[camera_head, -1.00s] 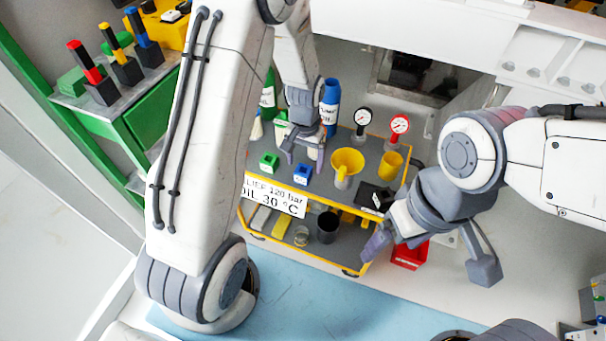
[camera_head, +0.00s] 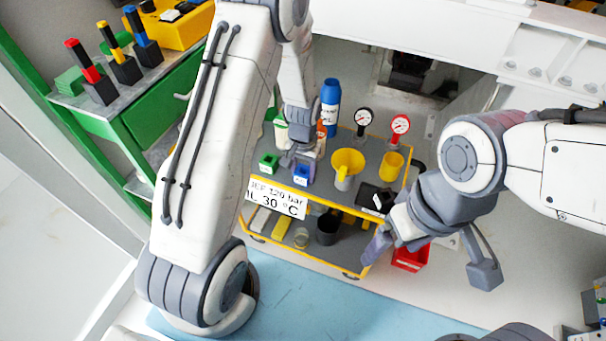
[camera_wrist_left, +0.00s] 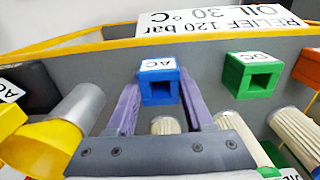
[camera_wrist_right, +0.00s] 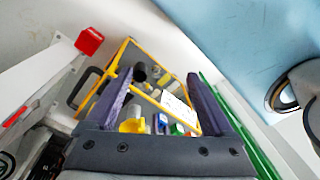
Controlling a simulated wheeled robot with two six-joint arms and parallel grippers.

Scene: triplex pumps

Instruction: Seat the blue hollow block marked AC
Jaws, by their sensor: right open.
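The blue hollow block marked AC (camera_head: 301,177) stands on the top shelf of the trolley, behind the white sign. In the left wrist view the block (camera_wrist_left: 160,87) shows its white AC label and square opening. My left gripper (camera_head: 298,160) is down at the block. Its two purple fingers (camera_wrist_left: 160,92) lie close along both sides of the block, with no clear gap, and appear shut on it. My right gripper (camera_head: 420,248) hangs open and empty in front of the trolley's right side, and its spread fingers show in the right wrist view (camera_wrist_right: 160,77).
A green hollow block (camera_head: 268,163) stands just left of the blue one. A yellow funnel (camera_head: 346,165), a yellow cup (camera_head: 391,166), two gauges (camera_head: 400,125) and a blue bottle (camera_head: 330,105) share the shelf. The sign (camera_head: 275,197) fronts it. A red bin (camera_head: 411,258) is at right.

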